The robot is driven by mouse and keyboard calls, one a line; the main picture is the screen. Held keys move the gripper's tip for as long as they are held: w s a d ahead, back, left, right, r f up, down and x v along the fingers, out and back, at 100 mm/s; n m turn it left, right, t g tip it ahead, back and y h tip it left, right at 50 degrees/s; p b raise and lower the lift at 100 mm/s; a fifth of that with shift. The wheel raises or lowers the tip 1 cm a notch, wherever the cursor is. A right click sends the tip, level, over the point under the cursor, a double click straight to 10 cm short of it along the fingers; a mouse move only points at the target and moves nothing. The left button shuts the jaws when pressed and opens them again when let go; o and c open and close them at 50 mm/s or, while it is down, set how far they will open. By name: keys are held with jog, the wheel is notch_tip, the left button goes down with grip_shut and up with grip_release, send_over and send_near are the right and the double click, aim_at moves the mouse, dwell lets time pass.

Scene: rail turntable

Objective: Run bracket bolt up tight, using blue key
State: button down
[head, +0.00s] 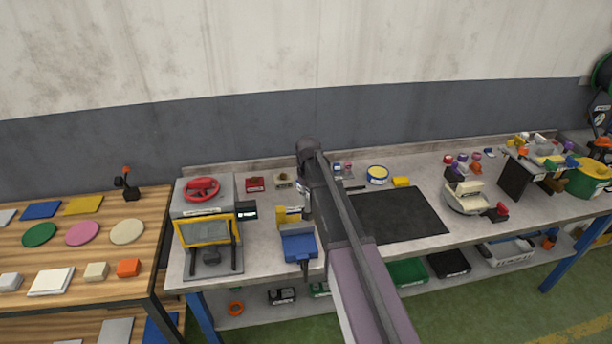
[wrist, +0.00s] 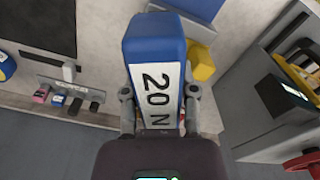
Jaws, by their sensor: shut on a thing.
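My gripper (wrist: 158,104) is shut on the blue key (wrist: 152,35), with one finger on each side of it. The key is a thick blue block with a white face marked "20 N", and it points away from the wrist camera. In the head view my arm hides the gripper and most of what it holds. Beyond the key in the wrist view are a yellow block (wrist: 201,61) and a blue part. In the head view a blue vise-like fixture (head: 298,245) with a yellow piece (head: 289,214) stands left of my arm. I cannot make out the bracket bolt.
A small rack (wrist: 72,88) holds several coloured pieces. The dark mat (head: 403,216) right of my arm is clear. A white-and-red device (head: 466,196) stands farther right.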

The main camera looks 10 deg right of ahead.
jog(key=shift+n, duration=0.5)
jog(key=w+r+p, duration=0.1)
jog(key=w+r, duration=0.1)
jog(key=w+r+p, duration=0.1)
jog(key=w+p, duration=0.1)
jog(key=shift+w+d+r, duration=0.1)
jog(key=shift+r, duration=0.25)
jog(key=shift+f+b, duration=1.5)
jog(key=shift+b, duration=0.05)
jog(key=shift+n, duration=6)
